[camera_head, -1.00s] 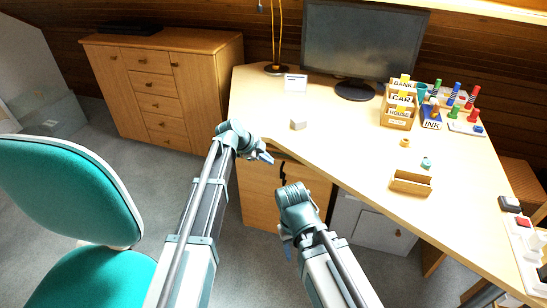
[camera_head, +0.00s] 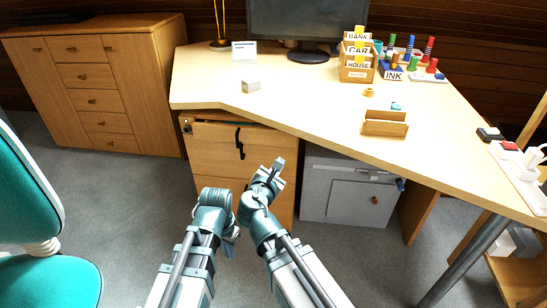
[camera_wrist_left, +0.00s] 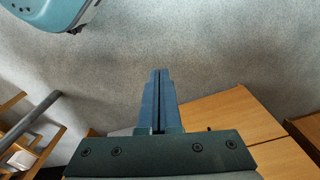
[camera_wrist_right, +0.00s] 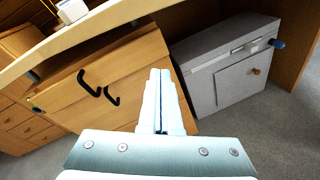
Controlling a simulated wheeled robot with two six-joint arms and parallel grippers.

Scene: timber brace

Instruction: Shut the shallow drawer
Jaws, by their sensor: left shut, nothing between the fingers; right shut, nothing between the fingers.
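A wooden drawer unit (camera_head: 215,150) stands under the desk, its front panel carrying a black handle (camera_head: 240,143). A seam separates this panel from a lower one. I cannot tell clearly how far any drawer stands out. The unit also shows in the right wrist view (camera_wrist_right: 130,70), with two dark handle-like shapes. My right gripper (camera_head: 278,166) is shut and empty, in front of the unit's right side in the head view. My left gripper (camera_head: 231,244) is shut and empty, lower and to the left, over the floor. Its fingers show in the left wrist view (camera_wrist_left: 160,92).
A grey cabinet (camera_head: 350,188) stands right of the drawer unit. The desk (camera_head: 290,100) overhangs both and carries a monitor, a white block (camera_head: 250,86), labelled boxes and a wooden tray (camera_head: 384,123). A teal chair (camera_head: 40,200) is at left. A wooden sideboard (camera_head: 100,85) stands behind.

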